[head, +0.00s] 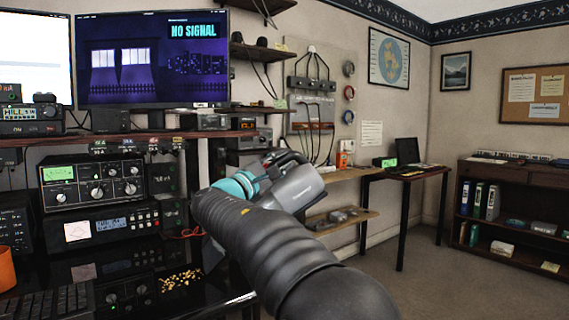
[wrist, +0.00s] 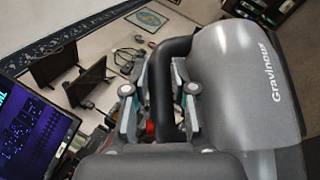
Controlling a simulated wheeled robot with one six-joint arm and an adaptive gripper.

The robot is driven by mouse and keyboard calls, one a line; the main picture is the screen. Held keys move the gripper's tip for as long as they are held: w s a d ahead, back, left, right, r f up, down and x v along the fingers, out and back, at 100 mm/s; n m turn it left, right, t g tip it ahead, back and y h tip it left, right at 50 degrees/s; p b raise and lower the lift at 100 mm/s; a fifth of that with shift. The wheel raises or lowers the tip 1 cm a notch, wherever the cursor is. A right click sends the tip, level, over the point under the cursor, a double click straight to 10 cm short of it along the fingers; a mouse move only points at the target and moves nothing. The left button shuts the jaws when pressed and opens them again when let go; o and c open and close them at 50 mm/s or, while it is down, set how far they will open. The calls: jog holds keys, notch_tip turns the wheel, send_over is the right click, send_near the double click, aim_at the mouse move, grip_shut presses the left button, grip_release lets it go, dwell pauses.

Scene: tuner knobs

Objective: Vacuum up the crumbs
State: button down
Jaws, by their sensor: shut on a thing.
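The crumbs (head: 180,281) are a scatter of yellow-brown bits on the dark glossy desk (head: 225,285), low in the head view. A grey handheld vacuum (head: 296,188) is in my gripper (head: 248,180), held up in the air to the right of and above the crumbs. In the wrist view my gripper (wrist: 160,100) is shut around the vacuum's black handle, and the vacuum (wrist: 240,75) fills the right side with the lettering "Gravinous". The crumbs do not show in the wrist view. The vacuum's nozzle cannot be made out clearly.
Radio units (head: 95,185) stand on the desk left of and behind the crumbs. A black keyboard (head: 48,303) and an orange cup (head: 6,270) are at the front left. A monitor (head: 152,75) reads "NO SIGNAL" above. Open floor (head: 445,275) lies to the right.

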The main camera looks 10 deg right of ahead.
jog(key=shift+s+a+r, duration=0.1)
jog(key=shift+s+a, duration=0.4)
jog(key=shift+a, duration=0.2)
jog(key=shift+s+a+r, duration=0.1)
jog(key=shift+s+a, duration=0.35)
jog(key=shift+a, duration=0.25)
jog(key=shift+s+a, duration=0.45)
jog(key=shift+a, duration=0.3)
jog(key=shift+s+a, duration=0.5)
jog(key=shift+a, duration=0.3)
jog(key=shift+s+a, duration=0.45)
jog(key=shift+a, duration=0.3)
notch_tip(320, 180, up, 8)
jog(key=p, duration=0.2)
jog(key=shift+p, duration=0.3)
